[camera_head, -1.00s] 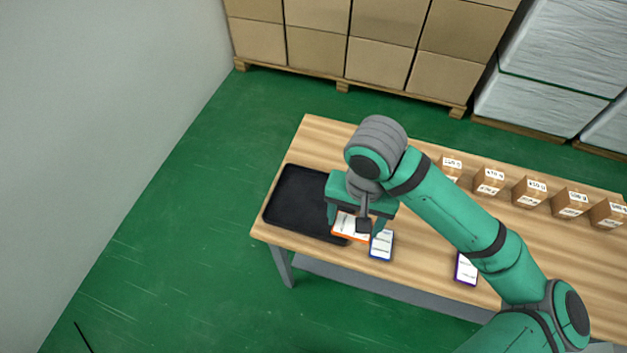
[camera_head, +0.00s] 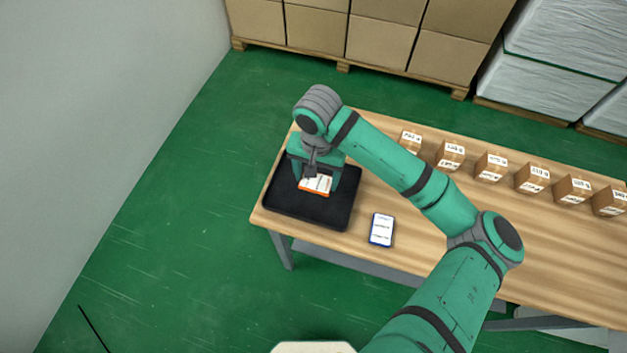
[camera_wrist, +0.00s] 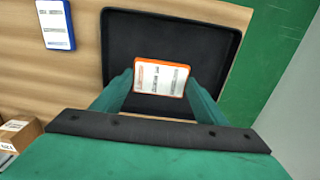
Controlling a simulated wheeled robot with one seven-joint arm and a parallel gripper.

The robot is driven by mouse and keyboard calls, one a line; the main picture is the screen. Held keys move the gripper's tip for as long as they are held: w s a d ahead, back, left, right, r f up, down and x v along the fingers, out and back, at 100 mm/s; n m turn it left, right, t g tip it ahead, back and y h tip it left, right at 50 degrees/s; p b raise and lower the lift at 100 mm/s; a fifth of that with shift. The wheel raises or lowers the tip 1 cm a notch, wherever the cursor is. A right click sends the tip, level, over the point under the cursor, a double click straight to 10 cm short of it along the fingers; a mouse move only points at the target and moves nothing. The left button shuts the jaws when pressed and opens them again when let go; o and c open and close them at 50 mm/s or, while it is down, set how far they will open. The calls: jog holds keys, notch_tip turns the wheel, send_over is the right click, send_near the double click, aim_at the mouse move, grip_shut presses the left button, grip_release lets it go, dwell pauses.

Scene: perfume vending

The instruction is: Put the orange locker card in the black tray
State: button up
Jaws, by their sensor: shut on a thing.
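The orange locker card (camera_head: 317,185) has a white printed face and an orange edge. My gripper (camera_head: 316,182) is shut on it, over the black tray (camera_head: 300,213). In the wrist view the card (camera_wrist: 161,78) sits between my two fingertips (camera_wrist: 160,83), with the black tray (camera_wrist: 172,40) beneath and around it. The card appears to be within the tray's outline; whether it touches the tray floor I cannot tell.
A blue-edged card (camera_head: 381,229) lies on the wooden table (camera_head: 420,262) right of the tray; it also shows in the wrist view (camera_wrist: 55,24). Several small labelled boxes (camera_head: 491,166) stand in a row along the far table edge. The table between is clear.

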aim_at(313, 182)
jog(key=shift+w+a+f, duration=0.25)
jog(key=shift+w+f, duration=0.05)
jog(key=shift+f, duration=0.15)
jog(key=shift+w+a+f, duration=0.1)
jog(key=shift+w+f, duration=0.05)
jog(key=shift+f, duration=0.8)
jog(key=shift+w+a+f, duration=0.1)
jog(key=shift+f, duration=0.85)
jog(key=o, duration=1)
jog(key=shift+f, duration=0.15)
notch_tip(313, 182, up, 12)
jog(key=shift+r, duration=0.2)
